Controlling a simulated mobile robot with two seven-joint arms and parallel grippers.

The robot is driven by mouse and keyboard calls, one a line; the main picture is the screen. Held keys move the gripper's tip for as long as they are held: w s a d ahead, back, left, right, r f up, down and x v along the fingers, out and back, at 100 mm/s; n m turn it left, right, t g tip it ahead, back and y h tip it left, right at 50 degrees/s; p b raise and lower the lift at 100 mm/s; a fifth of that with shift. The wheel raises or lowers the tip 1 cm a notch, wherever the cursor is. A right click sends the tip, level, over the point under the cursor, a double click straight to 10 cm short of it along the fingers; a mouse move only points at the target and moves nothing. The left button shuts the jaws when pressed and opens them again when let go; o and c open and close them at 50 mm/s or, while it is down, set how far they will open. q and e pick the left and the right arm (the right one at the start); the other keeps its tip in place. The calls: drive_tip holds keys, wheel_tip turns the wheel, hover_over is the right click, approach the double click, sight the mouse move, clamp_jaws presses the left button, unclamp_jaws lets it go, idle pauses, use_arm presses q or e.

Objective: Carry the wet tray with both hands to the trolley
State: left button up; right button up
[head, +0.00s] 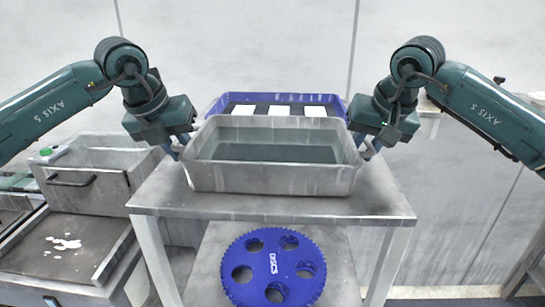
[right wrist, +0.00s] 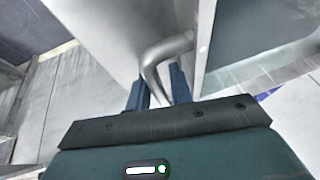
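The wet tray (head: 270,181) is a deep grey metal pan with dark liquid inside. It appears level on the grey table (head: 150,196); I cannot tell whether there is a small gap beneath it. My left gripper (head: 180,147) is at its left end, with the fingertips small and partly hidden. My right gripper (head: 370,147) is at its right end. In the right wrist view, the tray's bent metal handle (right wrist: 168,50) runs between the fingers of my right gripper (right wrist: 158,88), which look closed around it. I cannot tell which piece is the trolley.
A blue tray (head: 216,103) with white pieces stands behind the wet tray. A blue toothed disc (head: 272,248) with round holes is below the tabletop at the front. At left are a metal box (head: 140,157) with a handle and a low bench (head: 85,270) with white splashes.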

use_arm(q)
drive_tip(key=shift+f, duration=0.1)
use_arm(e)
drive_tip(key=shift+f, duration=0.1)
use_arm(q)
clamp_jaws()
use_arm(e)
clamp_jaws()
idle(1.0)
use_arm(q)
drive_tip(key=shift+r, duration=0.3)
use_arm(e)
drive_tip(key=shift+r, duration=0.25)
use_arm(q)
drive_tip(key=shift+w, duration=0.15)
use_arm(e)
drive_tip(key=shift+w, duration=0.15)
